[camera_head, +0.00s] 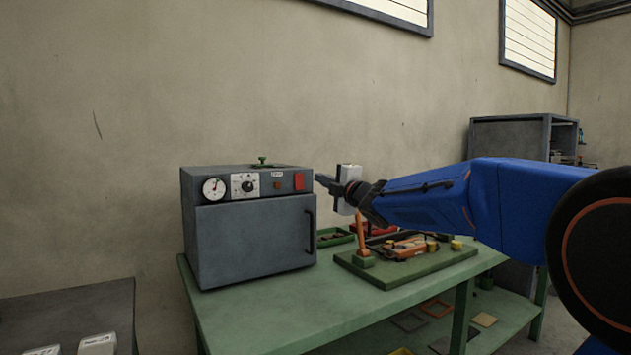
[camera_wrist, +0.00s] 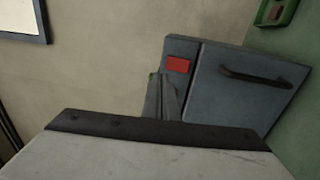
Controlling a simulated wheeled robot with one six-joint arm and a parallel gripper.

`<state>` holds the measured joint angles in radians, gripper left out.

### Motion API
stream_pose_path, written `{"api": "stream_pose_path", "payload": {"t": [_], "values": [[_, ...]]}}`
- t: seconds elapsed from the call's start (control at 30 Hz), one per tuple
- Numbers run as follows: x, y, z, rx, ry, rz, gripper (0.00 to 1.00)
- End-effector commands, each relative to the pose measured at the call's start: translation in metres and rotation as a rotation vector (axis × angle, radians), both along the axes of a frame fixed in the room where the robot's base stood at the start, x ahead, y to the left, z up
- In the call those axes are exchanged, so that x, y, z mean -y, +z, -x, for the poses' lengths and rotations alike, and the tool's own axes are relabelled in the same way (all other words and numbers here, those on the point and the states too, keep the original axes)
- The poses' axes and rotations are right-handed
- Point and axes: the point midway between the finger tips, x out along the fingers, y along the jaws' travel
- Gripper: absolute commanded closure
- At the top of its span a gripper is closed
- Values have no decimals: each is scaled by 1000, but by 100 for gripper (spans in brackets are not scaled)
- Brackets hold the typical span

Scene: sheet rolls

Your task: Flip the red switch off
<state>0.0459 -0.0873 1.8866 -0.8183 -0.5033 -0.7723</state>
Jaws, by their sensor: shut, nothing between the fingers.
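The red switch (camera_head: 299,181) is a small red rectangle at the right end of the front panel of a grey oven-like box (camera_head: 255,240). In the wrist view the red switch (camera_wrist: 178,64) shows on the panel of the same box (camera_wrist: 235,85), just above and right of my fingers. My gripper (camera_head: 318,178) is shut and empty. Its tips are just right of the switch in the head view; I cannot tell whether they touch it. My shut fingers (camera_wrist: 161,88) also show in the wrist view. Whether the switch is on or off is too small to tell.
The box stands on a green table (camera_head: 270,318). A gauge (camera_head: 213,188), a dial (camera_head: 247,185) and a door handle (camera_head: 309,230) are on its front. A green board (camera_head: 405,267) with tools and a green tray (camera_head: 334,238) lie to the right. Free tabletop is in front.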

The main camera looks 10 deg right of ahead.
Motion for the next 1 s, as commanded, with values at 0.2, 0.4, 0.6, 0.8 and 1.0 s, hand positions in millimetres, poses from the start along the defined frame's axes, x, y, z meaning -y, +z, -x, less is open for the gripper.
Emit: {"api": "stream_pose_path", "payload": {"t": [0.2, 0.4, 0.6, 0.8, 1.0], "values": [[9, 3, 24, 0, -1, 1, 100], [11, 4, 32, 0, -1, -1, 100], [11, 4, 32, -1, 0, 0, 100], [15, 1, 37, -19, -21, -24, 100], [46, -29, 79, -171, -170, -213, 100]]}}
